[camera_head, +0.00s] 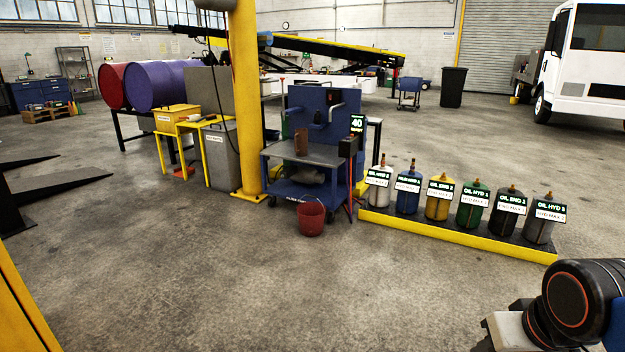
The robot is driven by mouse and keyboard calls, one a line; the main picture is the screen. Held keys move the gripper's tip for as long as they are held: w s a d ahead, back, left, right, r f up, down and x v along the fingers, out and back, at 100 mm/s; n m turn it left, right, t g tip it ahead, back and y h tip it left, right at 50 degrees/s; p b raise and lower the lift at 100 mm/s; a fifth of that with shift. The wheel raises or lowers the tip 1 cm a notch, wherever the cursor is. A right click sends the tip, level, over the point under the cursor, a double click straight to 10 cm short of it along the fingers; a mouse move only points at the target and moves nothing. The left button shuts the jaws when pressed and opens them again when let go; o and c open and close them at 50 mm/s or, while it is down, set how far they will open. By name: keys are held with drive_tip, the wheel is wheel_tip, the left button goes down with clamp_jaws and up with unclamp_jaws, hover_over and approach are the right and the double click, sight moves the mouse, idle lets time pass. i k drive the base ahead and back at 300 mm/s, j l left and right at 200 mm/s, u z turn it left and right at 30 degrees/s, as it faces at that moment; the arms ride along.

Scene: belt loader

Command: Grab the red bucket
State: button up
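A red bucket (312,219) stands upright on the concrete floor near the middle of the view, in front of a blue cart. A thin handle shows above its rim. A part of my arm shows at the lower right corner, well apart from the bucket. My gripper's fingers are not in view.
The blue cart (300,189) stands right behind the bucket, beside a yellow post (246,100). Several oil containers stand on a low yellow-edged platform (455,240) to the right. A dark ramp (60,182) lies at left. The floor in front of the bucket is clear.

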sight(311, 214)
drive_tip(key=i+j+u, duration=0.35)
drive_tip(key=i, duration=0.6)
drive_tip(key=i+u, duration=0.35)
drive_tip(key=i, duration=0.55)
drive_tip(key=i+j+z, duration=0.2)
drive_tip(key=i, duration=0.35)
drive_tip(key=i+z, duration=0.25)
drive_tip(key=i, duration=0.3)
drive_tip(key=i+j+z, duration=0.2)
drive_tip(key=i, duration=0.35)
drive_tip(key=i+j+z, duration=0.25)
drive_tip(key=i+j, duration=0.2)
drive_tip(key=i, duration=0.05)
